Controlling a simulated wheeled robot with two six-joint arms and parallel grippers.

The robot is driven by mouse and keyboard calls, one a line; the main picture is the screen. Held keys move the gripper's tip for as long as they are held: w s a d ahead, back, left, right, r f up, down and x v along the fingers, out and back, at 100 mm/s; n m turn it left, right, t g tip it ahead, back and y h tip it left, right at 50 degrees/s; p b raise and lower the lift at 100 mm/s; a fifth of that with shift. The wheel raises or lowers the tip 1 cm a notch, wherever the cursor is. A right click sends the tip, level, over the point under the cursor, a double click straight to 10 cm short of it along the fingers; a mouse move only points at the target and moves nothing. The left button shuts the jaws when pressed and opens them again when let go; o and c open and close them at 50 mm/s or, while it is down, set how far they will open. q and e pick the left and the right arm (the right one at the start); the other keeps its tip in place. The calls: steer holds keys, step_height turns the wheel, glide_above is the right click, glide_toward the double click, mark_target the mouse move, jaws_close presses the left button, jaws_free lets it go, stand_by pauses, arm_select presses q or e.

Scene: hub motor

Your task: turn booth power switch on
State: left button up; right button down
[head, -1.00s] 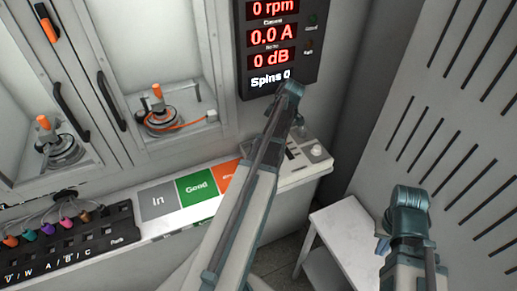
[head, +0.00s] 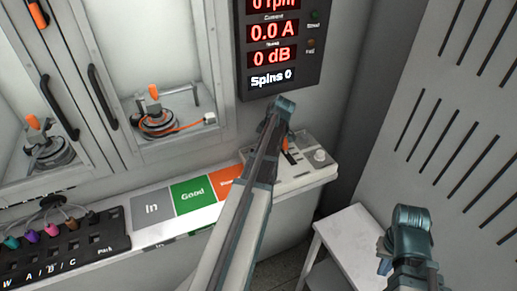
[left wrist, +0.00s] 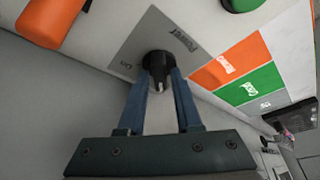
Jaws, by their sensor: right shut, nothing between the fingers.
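The booth power switch is a black rotary knob (left wrist: 158,66) on a grey plate with "Power" and "On" lettering, in the left wrist view. My left gripper (left wrist: 160,82) has its two blue fingers on either side of this knob, and they look closed against it. In the head view my left arm (head: 262,160) reaches up over the control box (head: 292,182) and hides the switch and its own fingertips. My right gripper (head: 386,264) is at the lower right, shut and empty, above the floor area and apart from the box.
An orange handle (left wrist: 50,20) and a green button (left wrist: 240,3) sit close to the switch. A display panel (head: 283,50) is on the wall above. "In" (head: 152,208) and "Good" (head: 193,192) pads lie left of the box. A white side table (head: 350,245) stands at lower right.

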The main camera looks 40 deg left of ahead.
arm_select(q)
jaws_close()
steer(key=shift+s+m, duration=0.1)
steer(key=shift+m, duration=0.3)
steer(key=m+t, duration=0.1)
steer(key=m, duration=0.1)
steer(key=shift+s+m, duration=0.15)
steer(key=shift+m, duration=0.25)
steer(key=m+t, duration=0.1)
steer(key=m, duration=0.2)
steer(key=shift+m+t, duration=0.3)
steer(key=shift+t, duration=0.1)
steer(key=m+t, duration=0.1)
steer(key=m, duration=0.1)
steer(key=m+h, duration=0.1)
steer(key=m, duration=0.2)
steer(key=shift+s+a+t, duration=0.1)
steer(key=shift+s+t, duration=0.05)
steer(key=shift+t, duration=0.25)
steer(key=m+h, duration=0.1)
steer(key=m, duration=0.2)
steer(key=m+t+h, duration=0.1)
steer(key=m, duration=0.1)
steer(key=shift+m, duration=0.4)
steer(key=shift+o, duration=1.9)
jaws_free()
